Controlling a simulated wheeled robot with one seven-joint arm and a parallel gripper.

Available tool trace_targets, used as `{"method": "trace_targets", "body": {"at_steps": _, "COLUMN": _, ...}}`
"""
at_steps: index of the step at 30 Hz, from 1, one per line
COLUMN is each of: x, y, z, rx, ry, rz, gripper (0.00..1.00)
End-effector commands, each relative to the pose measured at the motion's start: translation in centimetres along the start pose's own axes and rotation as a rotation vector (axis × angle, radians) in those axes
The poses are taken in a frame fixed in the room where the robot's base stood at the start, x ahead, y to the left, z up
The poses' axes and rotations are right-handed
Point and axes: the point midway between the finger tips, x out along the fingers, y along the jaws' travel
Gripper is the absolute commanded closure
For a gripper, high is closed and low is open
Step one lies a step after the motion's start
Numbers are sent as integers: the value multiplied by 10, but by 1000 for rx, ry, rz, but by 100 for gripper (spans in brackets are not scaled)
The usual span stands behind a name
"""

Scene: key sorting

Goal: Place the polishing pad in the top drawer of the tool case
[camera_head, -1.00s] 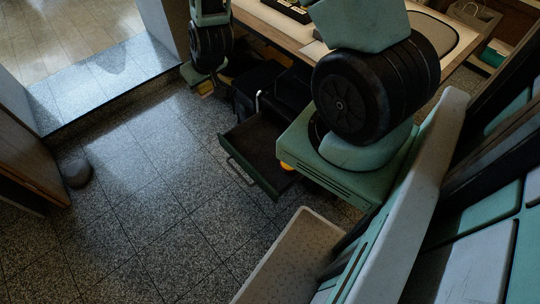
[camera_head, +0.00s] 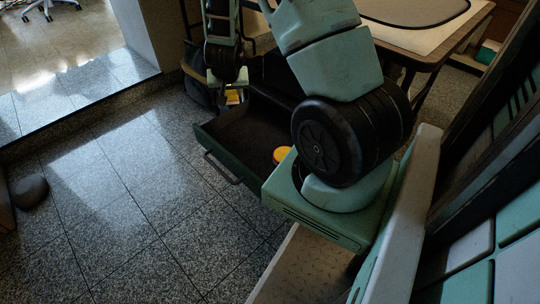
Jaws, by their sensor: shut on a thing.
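The open drawer (camera_head: 230,165) of the tool case is a dark, deep tray with a bar handle, pulled out low over the floor. The case itself is mostly hidden behind my arm. My gripper (camera_head: 234,94) hangs near the drawer's far left corner, small and dark in the picture. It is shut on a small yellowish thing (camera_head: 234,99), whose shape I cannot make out. A round yellow-orange disc (camera_head: 282,154) shows at the drawer's right side, partly hidden by my base. I cannot tell which of these is the polishing pad.
A table (camera_head: 425,25) with a dark-edged mat stands behind my arm. A dark bag (camera_head: 200,76) sits beyond the drawer at left. A dark rounded stone-like thing (camera_head: 31,190) lies on the floor at far left. The tiled floor left of the drawer is clear.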

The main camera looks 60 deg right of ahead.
Motion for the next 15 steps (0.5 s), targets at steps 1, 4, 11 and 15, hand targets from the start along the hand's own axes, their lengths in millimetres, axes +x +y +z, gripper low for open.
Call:
{"method": "trace_targets", "body": {"at_steps": 1, "x": 23, "y": 5, "z": 7, "rx": 24, "ry": 3, "rz": 14, "gripper": 78}}
{"method": "trace_targets", "body": {"at_steps": 4, "x": 38, "y": 14, "z": 8, "rx": 66, "ry": 3, "rz": 38, "gripper": 78}}
{"method": "trace_targets", "body": {"at_steps": 11, "x": 54, "y": 26, "z": 8, "rx": 115, "ry": 1, "rz": 66, "gripper": 78}}
{"method": "trace_targets", "body": {"at_steps": 15, "x": 67, "y": 28, "z": 15, "rx": 121, "ry": -1, "rz": 69, "gripper": 78}}
